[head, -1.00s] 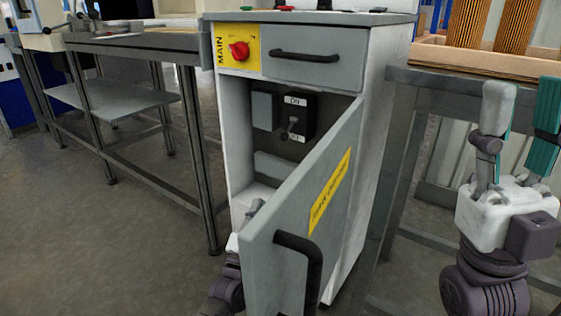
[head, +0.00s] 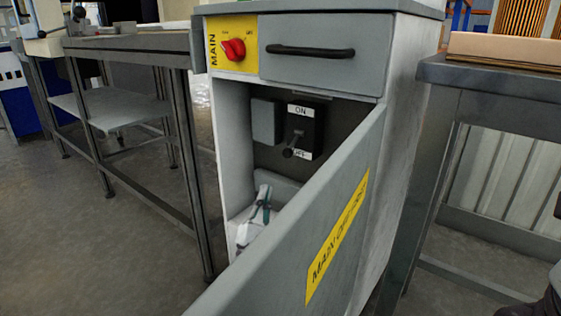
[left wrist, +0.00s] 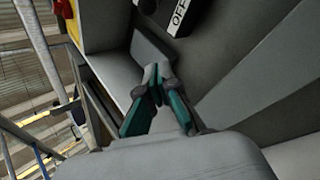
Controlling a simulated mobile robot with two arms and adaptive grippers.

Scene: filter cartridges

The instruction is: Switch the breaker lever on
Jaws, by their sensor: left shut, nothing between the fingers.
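The black breaker (head: 312,128) is on the back wall inside the open cabinet, with an ON label above and an OFF label below. Its lever (head: 289,151) points down towards OFF. In the left wrist view the breaker's lower part (left wrist: 153,10) and OFF label show at the top. My left gripper (head: 264,196), with teal fingers, is inside the cabinet opening, below and left of the lever and apart from it. It is shut and empty; its fingertips (left wrist: 157,75) meet in the left wrist view. The door hides part of the left arm. My right gripper is out of view.
The grey cabinet door (head: 300,245) stands open towards me, to the right of the left gripper. A red MAIN switch (head: 234,49) is above the opening. A grey box (head: 264,121) sits left of the breaker. Tables (head: 130,45) flank the cabinet.

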